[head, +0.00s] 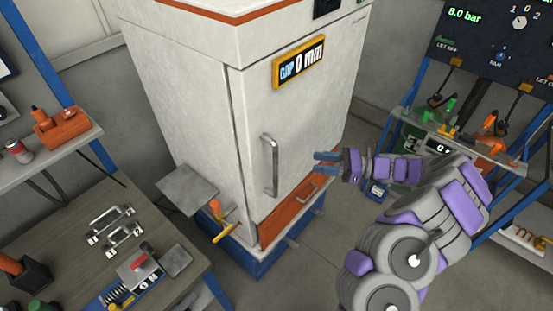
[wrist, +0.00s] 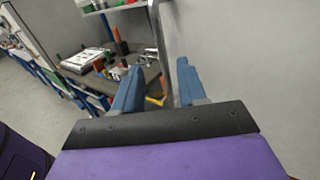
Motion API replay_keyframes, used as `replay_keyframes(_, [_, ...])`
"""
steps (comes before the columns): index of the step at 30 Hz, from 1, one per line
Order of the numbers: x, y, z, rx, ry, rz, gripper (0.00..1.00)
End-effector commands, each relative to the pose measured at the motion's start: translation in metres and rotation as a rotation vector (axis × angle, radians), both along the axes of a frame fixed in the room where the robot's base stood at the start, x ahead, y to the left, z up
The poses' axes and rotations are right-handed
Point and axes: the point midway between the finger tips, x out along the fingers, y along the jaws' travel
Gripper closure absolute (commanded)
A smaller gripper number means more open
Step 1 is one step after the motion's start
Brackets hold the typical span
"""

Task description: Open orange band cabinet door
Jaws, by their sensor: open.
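The white cabinet (head: 190,75) with an orange band along its top edge stands in the middle of the head view. Its door (head: 320,115) looks closed, and a display (head: 298,64) on it reads "GAP 0 mm". A vertical metal handle (head: 269,166) sits near the door's left edge. My gripper (head: 318,162) is open and empty, right of the handle and apart from it, in front of the door. In the wrist view, my blue fingertips (wrist: 158,80) are spread, and a grey upright bar (wrist: 168,40), which looks like the handle, shows beyond and between them.
A yellow-orange lever (head: 222,222) and a grey plate (head: 187,188) stick out at the cabinet's lower left. A workbench (head: 70,215) with metal handles stands at left. A shelf unit (head: 460,145) stands at right. Floor (head: 325,240) in front of the cabinet is clear.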

Motion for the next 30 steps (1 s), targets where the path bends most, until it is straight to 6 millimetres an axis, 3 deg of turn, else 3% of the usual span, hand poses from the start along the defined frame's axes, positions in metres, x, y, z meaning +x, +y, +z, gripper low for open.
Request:
replay_keyframes(9, [0.004,0.064,0.001,0.004,-0.002,0.006,0.59])
replay_keyframes(18, [0.008,0.116,0.000,0.001,-0.002,0.003,0.59])
replay_keyframes(24, [0.009,0.134,0.001,0.001,-0.003,0.002,0.59])
replay_keyframes(30, [0.010,0.137,0.001,0.001,-0.003,0.001,0.59])
